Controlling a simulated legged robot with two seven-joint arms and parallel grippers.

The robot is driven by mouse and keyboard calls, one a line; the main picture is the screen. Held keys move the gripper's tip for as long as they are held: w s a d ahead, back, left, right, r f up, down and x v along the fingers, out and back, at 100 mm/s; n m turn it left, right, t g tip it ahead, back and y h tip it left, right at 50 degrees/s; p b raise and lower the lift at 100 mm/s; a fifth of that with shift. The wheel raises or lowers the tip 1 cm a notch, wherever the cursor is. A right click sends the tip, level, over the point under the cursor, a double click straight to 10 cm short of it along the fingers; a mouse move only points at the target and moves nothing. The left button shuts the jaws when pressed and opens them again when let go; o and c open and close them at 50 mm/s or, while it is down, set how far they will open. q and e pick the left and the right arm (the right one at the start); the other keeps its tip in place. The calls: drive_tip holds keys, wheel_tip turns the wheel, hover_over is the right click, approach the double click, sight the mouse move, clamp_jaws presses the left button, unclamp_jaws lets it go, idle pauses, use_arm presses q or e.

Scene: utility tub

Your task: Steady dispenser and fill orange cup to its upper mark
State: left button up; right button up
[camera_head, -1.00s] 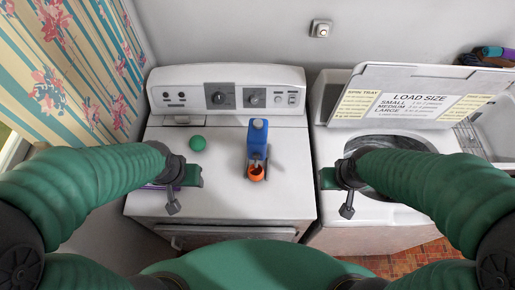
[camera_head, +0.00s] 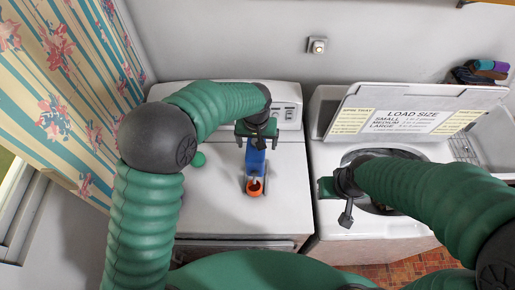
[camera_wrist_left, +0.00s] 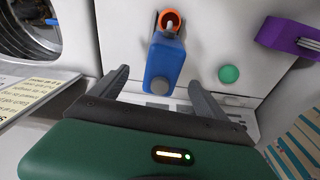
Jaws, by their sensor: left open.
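The blue dispenser (camera_head: 255,158) stands upright on the white dryer top, its upper part partly hidden by my left gripper. The orange cup (camera_head: 255,190) sits directly in front of it under the pale spout; its fill level and marks cannot be read. In the left wrist view, the dispenser (camera_wrist_left: 165,62) lies between and beyond my open fingers, with the orange cup (camera_wrist_left: 170,14) past it. My left gripper (camera_head: 257,132) is open above and behind the dispenser, with no clear contact. My right gripper (camera_head: 327,188) hangs over the washer's front left; its jaw opening is unclear.
A purple object (camera_wrist_left: 288,38) shows in the wrist view. The washer's raised lid (camera_head: 400,112) stands at the right. The dryer's front right is clear.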

sight(254, 150)
use_arm(q)
drive_tip(key=f+p, duration=0.1)
drive_tip(key=f, duration=0.2)
drive_tip(key=w+f+p, duration=0.1)
drive_tip(key=f, duration=0.4)
drive_tip(key=shift+w+a+f+p, duration=0.15)
drive_tip(key=shift+a+f+p, duration=0.15)
drive_tip(key=shift+a+p, duration=0.1)
drive_tip(key=shift+f, duration=0.35)
drive_tip(key=shift+w+d+f, duration=0.15)
drive_tip(key=shift+d+f, duration=0.1)
drive_tip(key=shift+d, duration=0.1)
drive_tip(key=c, duration=0.4)
drive_tip(key=shift+a, duration=0.2)
drive_tip(key=c, duration=0.7)
drive_tip(key=shift+d, duration=0.1)
clamp_jaws()
use_arm(e)
drive_tip(key=r, duration=0.3)
drive_tip(key=shift+w+a+r, duration=0.1)
drive_tip(key=shift+a+r, duration=0.1)
drive_tip(key=shift+a, duration=0.1)
